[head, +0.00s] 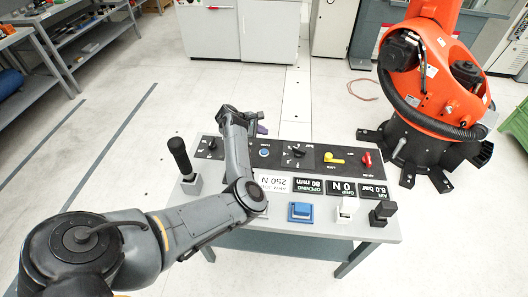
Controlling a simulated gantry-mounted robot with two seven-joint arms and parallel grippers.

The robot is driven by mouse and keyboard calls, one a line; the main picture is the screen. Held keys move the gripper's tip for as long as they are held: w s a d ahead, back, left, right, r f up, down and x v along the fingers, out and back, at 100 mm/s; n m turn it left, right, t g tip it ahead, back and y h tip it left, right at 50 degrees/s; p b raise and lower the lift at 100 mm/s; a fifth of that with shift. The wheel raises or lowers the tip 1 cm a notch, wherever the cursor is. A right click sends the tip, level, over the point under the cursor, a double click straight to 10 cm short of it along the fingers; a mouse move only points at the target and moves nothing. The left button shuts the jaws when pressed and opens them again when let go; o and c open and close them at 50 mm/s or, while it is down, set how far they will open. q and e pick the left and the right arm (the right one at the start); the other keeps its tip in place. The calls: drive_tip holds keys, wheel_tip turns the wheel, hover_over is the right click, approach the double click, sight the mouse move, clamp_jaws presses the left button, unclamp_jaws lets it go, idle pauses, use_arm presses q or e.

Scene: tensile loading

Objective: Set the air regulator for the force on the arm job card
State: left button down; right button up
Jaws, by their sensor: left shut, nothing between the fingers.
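A dark control panel (318,167) lies along the back of a grey table. It carries a black rotary knob (297,152) at its middle and another black knob (211,144) at its left; I cannot tell from the small lettering which is the air regulator. A white card (271,182) reads 250 N, upside down. A black display (374,189) reads AIR 6.0 bar, and the grip display (341,188) reads 0 N. My left gripper (258,121) is shut and empty just beyond the panel's back edge, partly hidden by my wrist. My right gripper is not in view.
A yellow lever (334,159) and a red handle (367,159) stand on the panel's right. A black upright handle (181,157), a blue block (301,212) and a black block (382,212) stand on the table. An orange robot (433,85) stands behind right.

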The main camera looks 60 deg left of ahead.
use_arm(q)
drive_tip(key=b, duration=0.6)
hover_over(262, 152)
wheel_tip(262, 152, down, 7)
drive_tip(key=shift+r, duration=0.2)
drive_tip(key=shift+f+b, duration=0.75)
drive_tip(key=shift+f, duration=0.35)
drive_tip(key=shift+f, duration=0.15)
idle(0.7)
drive_tip(key=shift+f, duration=0.3)
drive_tip(key=shift+f+b, duration=0.5)
idle(4.1)
